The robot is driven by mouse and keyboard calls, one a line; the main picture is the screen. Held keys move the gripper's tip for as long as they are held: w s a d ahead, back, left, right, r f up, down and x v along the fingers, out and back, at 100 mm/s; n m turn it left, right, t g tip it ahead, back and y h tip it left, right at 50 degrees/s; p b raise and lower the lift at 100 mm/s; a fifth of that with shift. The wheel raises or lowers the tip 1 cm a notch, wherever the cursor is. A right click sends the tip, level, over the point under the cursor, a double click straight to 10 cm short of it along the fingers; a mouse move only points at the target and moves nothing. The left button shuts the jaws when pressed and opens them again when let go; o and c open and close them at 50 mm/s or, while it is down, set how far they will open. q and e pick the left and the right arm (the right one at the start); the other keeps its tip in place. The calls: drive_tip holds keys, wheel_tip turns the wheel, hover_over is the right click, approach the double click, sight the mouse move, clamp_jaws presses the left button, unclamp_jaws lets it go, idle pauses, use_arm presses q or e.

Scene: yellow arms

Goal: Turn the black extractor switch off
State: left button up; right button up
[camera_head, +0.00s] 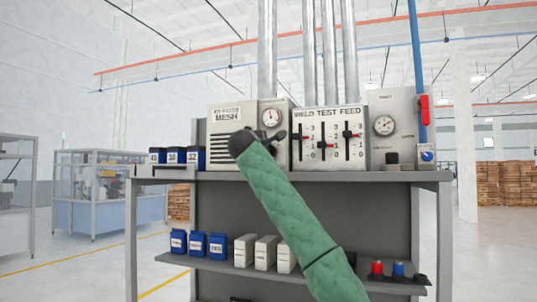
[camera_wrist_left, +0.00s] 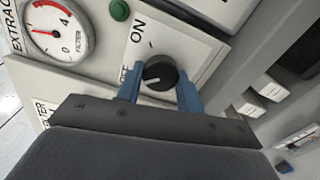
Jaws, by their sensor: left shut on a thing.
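The black extractor switch (camera_wrist_left: 160,73) is a round knob on a pale plate in the left wrist view. ON is printed at one side, and a partly hidden label, probably OFF, shows beside the left finger. A pale line on the knob points toward that hidden label. My left gripper (camera_wrist_left: 160,93) has its blue fingers on both sides of the knob and is shut on it. In the head view my left gripper (camera_head: 278,136) is at the extractor panel and hides the switch. My right gripper is not in view.
A green button (camera_wrist_left: 120,10) and a filter gauge (camera_wrist_left: 49,29) sit beside the switch. The weld test feed panel (camera_head: 328,138) with its sliders stands right of my gripper. A red-handled valve (camera_head: 425,108) is farther right. Blue boxes (camera_head: 176,155) stand on the bench at left.

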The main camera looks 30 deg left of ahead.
use_arm(q)
drive_tip(key=shift+f+n, duration=0.1)
drive_tip(key=shift+n, duration=0.6)
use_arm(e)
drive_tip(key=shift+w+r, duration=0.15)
use_arm(q)
drive_tip(key=o, duration=1)
drive_tip(key=shift+a, duration=0.1)
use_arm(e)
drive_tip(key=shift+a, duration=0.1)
use_arm(q)
drive_tip(key=shift+s, duration=0.15)
drive_tip(key=b+v, duration=0.3)
drive_tip(key=v, duration=0.4)
drive_tip(key=shift+s+b, duration=0.3)
drive_tip(key=shift+b, duration=0.1)
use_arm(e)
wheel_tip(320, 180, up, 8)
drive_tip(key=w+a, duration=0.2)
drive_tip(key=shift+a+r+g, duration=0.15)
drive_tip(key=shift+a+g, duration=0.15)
